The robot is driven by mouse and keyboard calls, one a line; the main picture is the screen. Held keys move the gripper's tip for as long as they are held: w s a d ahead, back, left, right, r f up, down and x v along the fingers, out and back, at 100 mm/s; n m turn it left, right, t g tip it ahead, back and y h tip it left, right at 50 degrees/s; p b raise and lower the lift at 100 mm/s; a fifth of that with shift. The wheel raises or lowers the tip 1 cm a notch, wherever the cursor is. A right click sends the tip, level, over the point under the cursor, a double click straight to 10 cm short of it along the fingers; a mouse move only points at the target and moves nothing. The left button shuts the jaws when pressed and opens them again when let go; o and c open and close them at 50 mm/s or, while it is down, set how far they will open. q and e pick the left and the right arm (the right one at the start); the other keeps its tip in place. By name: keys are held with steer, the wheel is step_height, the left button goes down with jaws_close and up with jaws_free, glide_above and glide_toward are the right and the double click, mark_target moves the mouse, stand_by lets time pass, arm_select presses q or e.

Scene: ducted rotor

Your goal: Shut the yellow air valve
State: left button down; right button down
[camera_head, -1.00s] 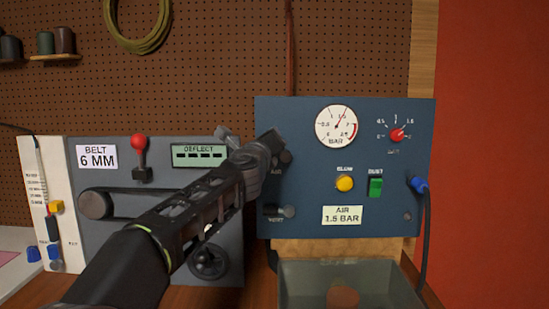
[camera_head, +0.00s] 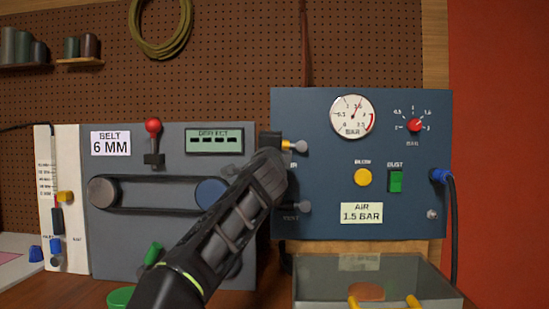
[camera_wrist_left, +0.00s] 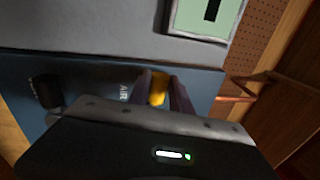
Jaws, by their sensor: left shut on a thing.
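The yellow air valve (camera_head: 288,146) is at the upper left of the blue air panel (camera_head: 400,225), beside a grey knob-like fitting (camera_head: 301,147). Only a small yellow piece shows in the head view; my gripper and wrist hide the rest. In the left wrist view the yellow lever (camera_wrist_left: 158,90) sits between the two fingers of my left gripper (camera_wrist_left: 163,88), next to the AIR label. My left gripper (camera_head: 271,144) is shut on it. My right gripper is not in view.
The vent valve (camera_head: 302,207) is just below, partly behind my arm. A belt tester (camera_head: 120,245) with a red-knobbed lever (camera_head: 153,126) stands to the left. A clear tray (camera_head: 315,290) is in front of the air panel. A blue hose plug (camera_head: 439,176) is at the panel's right.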

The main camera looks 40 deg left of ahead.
arm_select(q)
steer(key=shift+f+n+b, duration=0.4)
steer(key=shift+n+b, duration=0.05)
steer(key=shift+n, duration=0.15)
steer(key=shift+y, duration=0.3)
steer(key=c, duration=1.2)
jaws_free()
steer(key=shift+o, duration=0.2)
steer(key=shift+s, duration=0.15)
steer(key=b+v, duration=0.3)
steer(key=v, duration=0.4)
steer(key=shift+s+d+b, duration=0.2)
steer(key=shift+d+b, duration=0.1)
